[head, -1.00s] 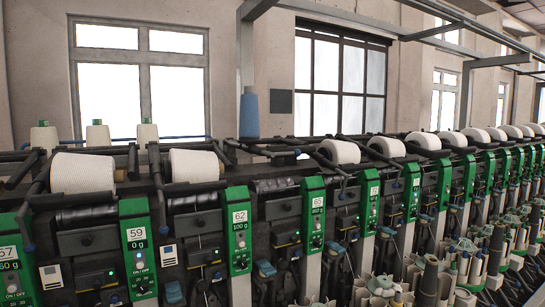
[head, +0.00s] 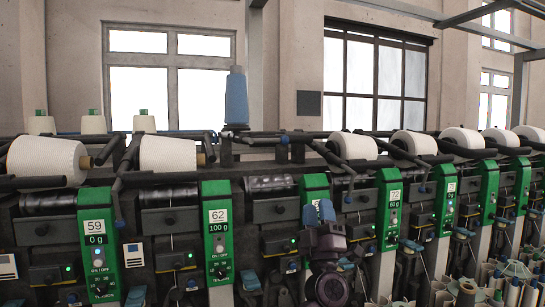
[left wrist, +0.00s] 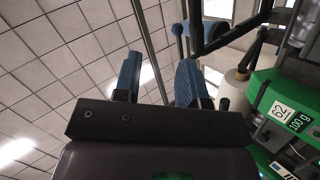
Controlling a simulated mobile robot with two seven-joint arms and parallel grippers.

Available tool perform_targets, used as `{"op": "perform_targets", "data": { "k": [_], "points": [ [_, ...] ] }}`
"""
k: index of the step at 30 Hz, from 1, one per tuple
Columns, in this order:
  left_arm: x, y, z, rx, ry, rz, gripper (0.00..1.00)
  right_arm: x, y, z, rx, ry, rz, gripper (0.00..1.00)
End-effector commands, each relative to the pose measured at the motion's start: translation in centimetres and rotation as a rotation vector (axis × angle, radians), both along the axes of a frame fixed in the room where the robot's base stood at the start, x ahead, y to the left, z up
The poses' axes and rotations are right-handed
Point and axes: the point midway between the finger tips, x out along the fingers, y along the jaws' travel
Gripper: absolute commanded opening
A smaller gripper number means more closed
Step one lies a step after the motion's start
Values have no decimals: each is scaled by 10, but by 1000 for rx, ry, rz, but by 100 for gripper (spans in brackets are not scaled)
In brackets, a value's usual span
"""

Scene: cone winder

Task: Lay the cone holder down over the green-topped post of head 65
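The green-topped post of head 65 (head: 316,183) stands right of post 62; my left gripper hides much of its face. The cone holder of head 65 appears to be the black arm (head: 262,140) with a blue knob (head: 285,140), raised behind the empty drum (head: 270,184). My right gripper is not in view.
White cones (head: 168,154) rest on neighbouring heads. Bobbins (head: 468,292) crowd the lower right. The air above drum 65 is fairly clear.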

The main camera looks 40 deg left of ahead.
Motion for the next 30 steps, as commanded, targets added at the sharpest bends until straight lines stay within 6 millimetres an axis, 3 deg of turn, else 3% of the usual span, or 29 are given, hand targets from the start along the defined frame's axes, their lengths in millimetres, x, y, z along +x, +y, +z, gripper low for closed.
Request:
{"op": "perform_targets", "data": {
  "k": [3, 9, 18, 23, 30],
  "points": [
    [3, 16, 33, -135, -152, 34, 38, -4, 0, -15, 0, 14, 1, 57],
    [1, 41, 72, -374, -344, 78, 38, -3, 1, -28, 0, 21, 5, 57],
    [0, 57, 93, -581, -460, 97, 38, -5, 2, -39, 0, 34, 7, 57],
    [-1, 66, 101, -596, -470, 98, 38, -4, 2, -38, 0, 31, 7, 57],
    [-1, 97, 121, -592, -470, 100, 38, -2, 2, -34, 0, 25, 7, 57]
  ]
}}
